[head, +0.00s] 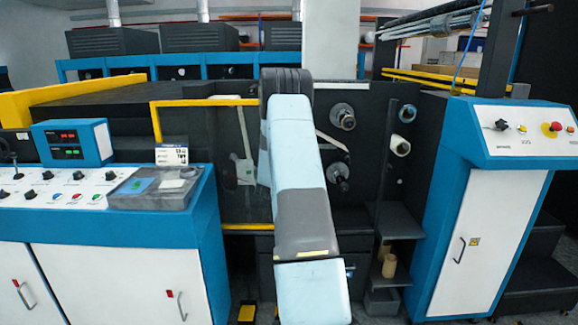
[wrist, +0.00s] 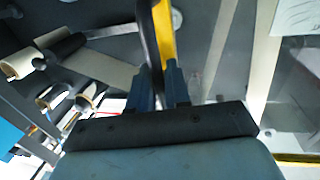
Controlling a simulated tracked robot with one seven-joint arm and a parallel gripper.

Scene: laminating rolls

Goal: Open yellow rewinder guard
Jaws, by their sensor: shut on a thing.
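The yellow rewinder guard (head: 205,102) is a yellow-edged frame on the machine in the middle of the head view, with see-through panelling. My arm covers its right part. In the wrist view a yellow bar of the guard (wrist: 164,28) runs down between my fingers, with a curved black handle (wrist: 149,45) beside it. My gripper (wrist: 163,80) has its two blue fingers on either side of the black handle and is shut on it. In the head view my gripper is hidden behind my arm.
Right of my arm are roll shafts (head: 342,117) and a white roll (head: 400,145). A blue and white control console (head: 110,190) stands at left, a blue and white cabinet (head: 480,215) at right. Wrist view shows rolls (wrist: 22,64) at left.

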